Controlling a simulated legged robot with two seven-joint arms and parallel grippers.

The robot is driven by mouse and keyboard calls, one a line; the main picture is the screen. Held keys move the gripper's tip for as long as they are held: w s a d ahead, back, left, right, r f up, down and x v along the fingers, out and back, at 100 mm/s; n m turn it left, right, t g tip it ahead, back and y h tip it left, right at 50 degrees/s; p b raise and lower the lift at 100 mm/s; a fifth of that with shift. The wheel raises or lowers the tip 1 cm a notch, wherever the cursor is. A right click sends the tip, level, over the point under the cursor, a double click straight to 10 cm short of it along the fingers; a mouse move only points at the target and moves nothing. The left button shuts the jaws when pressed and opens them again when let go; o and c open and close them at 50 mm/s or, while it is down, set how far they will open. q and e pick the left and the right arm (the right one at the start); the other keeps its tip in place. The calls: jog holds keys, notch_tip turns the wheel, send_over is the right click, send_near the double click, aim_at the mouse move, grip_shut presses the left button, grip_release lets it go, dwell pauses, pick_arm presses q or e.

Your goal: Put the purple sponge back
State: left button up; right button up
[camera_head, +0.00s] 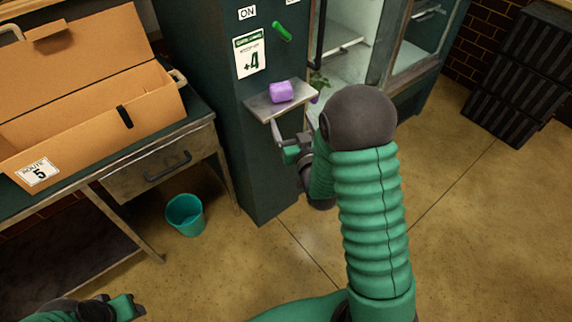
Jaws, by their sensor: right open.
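The purple sponge (281,92) rests on a small metal shelf (262,109) on the side of the dark green cabinet (215,60). My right gripper (281,138) is open, just below and in front of the shelf. It is apart from the sponge, and my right arm hides part of it. My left gripper (128,307) is low at the bottleft edge, far from the sponge; its jaws are too unclear to read.
A cardboard box (90,115) stands on a metal table (205,128) at the left. A teal bucket (185,215) is on the floor beneath. A green handle (282,32) is above the shelf. The cabinet stands open (345,65) at right. Black crates (515,75) are stacked far right.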

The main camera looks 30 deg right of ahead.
jog(key=s+a+f+n+g+y, duration=0.1)
jog(key=s+a+f+g+y, duration=0.1)
jog(key=s+a+f+g, duration=0.3)
jog(key=s+a+f+n+g+y, duration=0.1)
jog(key=a+f+g+y, duration=0.15)
jog(key=a, duration=0.35)
jog(key=s+a+f+g, duration=0.1)
jog(key=s+a+g, duration=0.2)
jog(key=s, duration=0.4)
jog(key=s+a+f+n+g+y, duration=0.1)
jog(key=s+a+g, duration=0.2)
jog(key=s, duration=0.4)
jog(key=shift+s+a+n+g, duration=0.15)
jog(key=shift+s+n+g, duration=0.15)
jog(key=shift+g, duration=0.15)
